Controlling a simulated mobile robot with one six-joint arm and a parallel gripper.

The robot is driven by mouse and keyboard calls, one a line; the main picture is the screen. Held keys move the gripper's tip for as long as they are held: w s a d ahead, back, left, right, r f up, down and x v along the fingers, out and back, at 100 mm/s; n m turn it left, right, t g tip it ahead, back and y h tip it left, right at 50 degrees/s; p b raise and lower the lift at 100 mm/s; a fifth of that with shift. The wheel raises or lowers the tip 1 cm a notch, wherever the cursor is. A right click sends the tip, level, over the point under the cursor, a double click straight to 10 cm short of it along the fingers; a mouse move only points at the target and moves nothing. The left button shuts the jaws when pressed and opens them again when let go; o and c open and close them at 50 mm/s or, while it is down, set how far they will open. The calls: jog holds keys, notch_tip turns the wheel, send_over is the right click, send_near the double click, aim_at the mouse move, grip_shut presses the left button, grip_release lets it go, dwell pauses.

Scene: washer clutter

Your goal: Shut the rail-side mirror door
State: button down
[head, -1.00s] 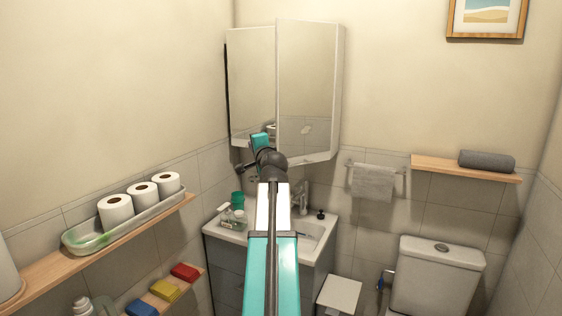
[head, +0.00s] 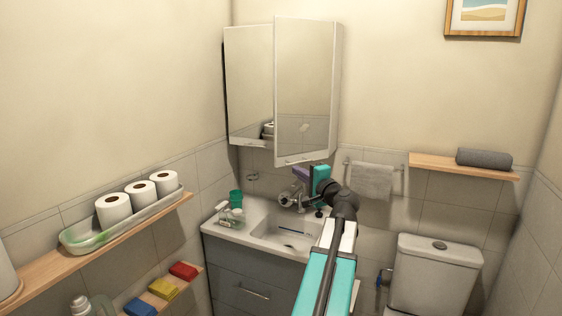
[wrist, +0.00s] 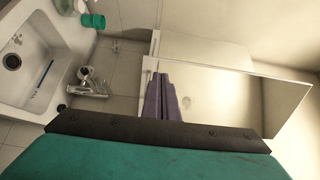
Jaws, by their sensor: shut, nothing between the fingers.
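The mirror cabinet hangs in the corner above the sink. Its rail-side mirror door (head: 303,90) is the right one, nearer the towel rail; its left edge stands out in front of the left mirror door (head: 249,85), so it looks ajar. The left door looks shut. My gripper (head: 300,173) has purple fingers, closed together and empty, just below the rail-side door's bottom edge in the head view. In the wrist view the fingers (wrist: 161,98) overlap a mirror panel (wrist: 225,98) near its handle end. I cannot tell whether they touch it.
The sink (head: 285,236) with its tap (head: 292,196) and a green cup (head: 236,197) lies below. The towel rail with a grey towel (head: 372,181) is right of my wrist. A shelf (head: 465,166) and the toilet (head: 435,275) stand further right.

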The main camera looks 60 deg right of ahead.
jog(key=shift+s, duration=0.1)
dwell(0.3)
jog(key=p, duration=0.6)
send_near(277, 157)
jog(key=x, duration=0.6)
jog(key=shift+w, duration=0.25)
jog(key=shift+d, duration=0.2)
